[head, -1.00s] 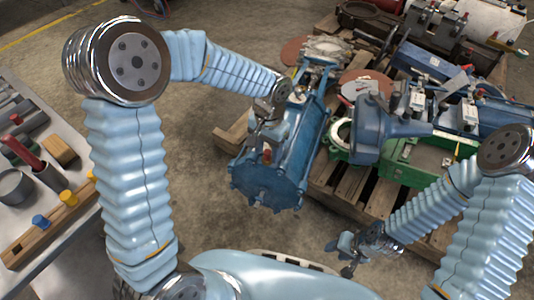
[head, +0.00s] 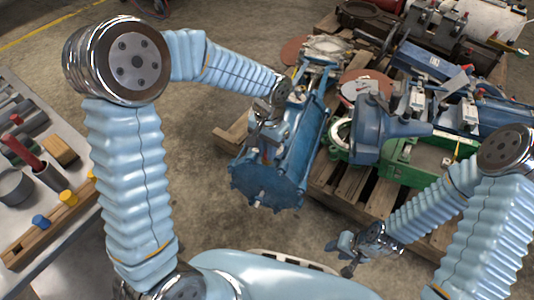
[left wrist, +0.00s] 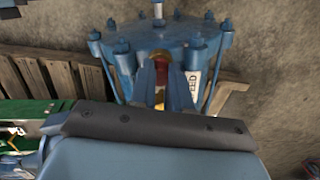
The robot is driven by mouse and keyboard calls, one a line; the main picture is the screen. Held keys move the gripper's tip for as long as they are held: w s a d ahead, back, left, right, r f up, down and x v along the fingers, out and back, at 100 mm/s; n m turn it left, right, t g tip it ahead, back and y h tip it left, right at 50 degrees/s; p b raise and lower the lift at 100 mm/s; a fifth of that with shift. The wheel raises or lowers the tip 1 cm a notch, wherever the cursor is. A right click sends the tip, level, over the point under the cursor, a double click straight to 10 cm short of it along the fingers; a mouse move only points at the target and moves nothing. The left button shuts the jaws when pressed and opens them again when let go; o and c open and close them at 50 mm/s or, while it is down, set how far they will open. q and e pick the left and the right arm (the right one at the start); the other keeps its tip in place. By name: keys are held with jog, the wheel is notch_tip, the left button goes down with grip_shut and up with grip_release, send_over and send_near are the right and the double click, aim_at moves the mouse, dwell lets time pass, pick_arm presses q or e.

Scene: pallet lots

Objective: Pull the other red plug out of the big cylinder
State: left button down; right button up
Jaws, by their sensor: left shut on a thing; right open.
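The big blue cylinder (head: 290,150) lies on the pallet, its round bolted end towards me. The cylinder also fills the top of the left wrist view (left wrist: 125,60). My left gripper (head: 264,150) is at its upper side near that end, shut on the red plug (left wrist: 161,60). The plug shows between the two fingers in the left wrist view, against the cylinder; its lower part is hidden, so I cannot tell how deep it sits. In the head view the gripper mostly covers it. My right gripper (head: 345,252) is open and empty, in front of the pallet.
The wooden pallet (head: 375,198) carries a blue funnel-like casting (head: 385,130), a green frame (head: 425,160) and other machine parts right of the cylinder. A table (head: 60,255) at the left holds a wooden rack with coloured plugs. Bare floor lies between.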

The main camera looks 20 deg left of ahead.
pick_arm(q)
jog(key=shift+w+r+p, duration=0.15)
jog(key=shift+r+p, duration=1.05)
jog(key=shift+r, duration=0.3)
jog(key=shift+w+r+p, duration=0.1)
jog(key=shift+r+p, duration=1.1)
jog(key=shift+r, duration=0.3)
jog(key=shift+f, duration=0.15)
